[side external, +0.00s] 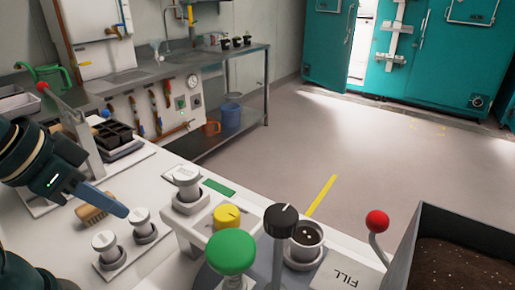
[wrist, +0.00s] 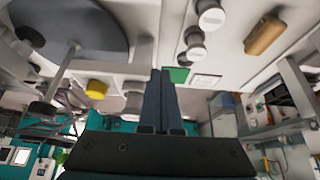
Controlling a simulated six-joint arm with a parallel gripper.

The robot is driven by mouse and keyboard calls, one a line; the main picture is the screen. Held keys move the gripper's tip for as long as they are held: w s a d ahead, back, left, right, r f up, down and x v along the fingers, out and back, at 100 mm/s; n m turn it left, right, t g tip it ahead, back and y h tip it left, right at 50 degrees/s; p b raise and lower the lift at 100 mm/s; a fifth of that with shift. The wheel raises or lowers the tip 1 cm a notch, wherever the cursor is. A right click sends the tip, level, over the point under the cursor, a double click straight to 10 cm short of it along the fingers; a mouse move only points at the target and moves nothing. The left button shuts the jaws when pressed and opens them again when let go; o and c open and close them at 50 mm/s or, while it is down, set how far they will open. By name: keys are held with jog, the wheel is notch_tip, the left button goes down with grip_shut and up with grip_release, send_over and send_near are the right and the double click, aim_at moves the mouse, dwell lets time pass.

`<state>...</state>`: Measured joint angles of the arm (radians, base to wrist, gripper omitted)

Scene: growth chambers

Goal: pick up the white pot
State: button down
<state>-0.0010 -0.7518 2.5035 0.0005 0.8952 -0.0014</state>
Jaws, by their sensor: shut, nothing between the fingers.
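The pot that best fits the white pot (side external: 305,237) is a pale, round pot with dark soil in it. It stands in the side external view behind the FILL label, right of the black knob, whose post stands close beside it. I cannot pick it out surely in the wrist view. My gripper (side external: 119,211) is shut and empty at the left of the side view, well left of that pot. Its tip appears close to a white capped cylinder (side external: 141,220); I cannot tell whether they touch. In the wrist view the closed fingers (wrist: 160,73) point up the picture.
A yellow knob (side external: 227,215), green button (side external: 231,252) and black knob (side external: 281,220) stand between gripper and pot. A red-balled lever (side external: 377,222) and soil bin (side external: 398,268) lie right. White capped cylinders (side external: 187,180) and a wooden brush (side external: 92,214) are near my gripper.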

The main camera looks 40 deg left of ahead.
dwell(0.3)
jog(key=shift+c, duration=0.2)
grip_release()
jog(key=w+d+r+m+h, duration=0.2)
jog(key=w+d+r+m, duration=0.25)
jog(key=w+r, duration=0.25)
jog(key=m+g+h, duration=0.2)
jog(key=m+h, duration=0.1)
jog(key=m, duration=0.3)
send_over(305, 236)
jog(key=a, duration=0.6)
notch_tip(305, 236, down, 6)
jog(key=d+f, duration=0.1)
jog(key=f, duration=0.2)
jog(key=d+f+g, duration=0.1)
jog(key=d+f, duration=0.1)
jog(key=f, duration=0.2)
jog(key=d+f+g, duration=0.1)
jog(key=d+f, duration=0.1)
jog(key=f, duration=0.2)
jog(key=shift+d, duration=0.2)
